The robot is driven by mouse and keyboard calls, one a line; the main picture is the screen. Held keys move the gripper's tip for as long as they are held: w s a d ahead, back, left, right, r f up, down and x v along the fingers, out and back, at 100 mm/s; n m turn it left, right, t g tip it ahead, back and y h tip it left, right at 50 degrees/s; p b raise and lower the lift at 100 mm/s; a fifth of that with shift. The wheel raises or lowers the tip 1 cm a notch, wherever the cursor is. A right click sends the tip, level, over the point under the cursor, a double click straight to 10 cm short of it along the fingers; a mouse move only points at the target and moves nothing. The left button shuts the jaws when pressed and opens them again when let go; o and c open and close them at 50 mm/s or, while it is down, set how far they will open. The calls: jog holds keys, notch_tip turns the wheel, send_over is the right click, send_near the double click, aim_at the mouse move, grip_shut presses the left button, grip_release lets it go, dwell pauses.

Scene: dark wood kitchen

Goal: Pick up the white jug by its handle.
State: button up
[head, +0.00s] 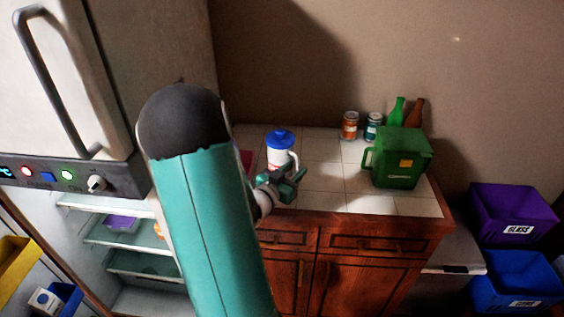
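The white jug (279,156) has a blue lid and stands upright on the tiled counter (325,181), left of its middle. Its white handle (295,162) is on its right side. My gripper (298,178) is in front of the jug, just below the handle in the picture. The gripper partly hides the jug's lower part. I cannot tell whether the fingers touch the handle or how far apart they are. My teal arm hides the counter's left end.
A green box-shaped container (401,160) with a handle stands on the right of the counter. Behind it are jars (350,125) and green and brown bottles (397,112). An open fridge (110,215) is at left. Purple (512,213) and blue bins (515,282) stand at right.

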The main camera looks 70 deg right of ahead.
jog(key=x, duration=0.2)
jog(key=shift+s+d, duration=0.15)
jog(key=shift+d, duration=0.15)
grip_shut()
jog(key=shift+r, duration=0.1)
dwell(1.1)
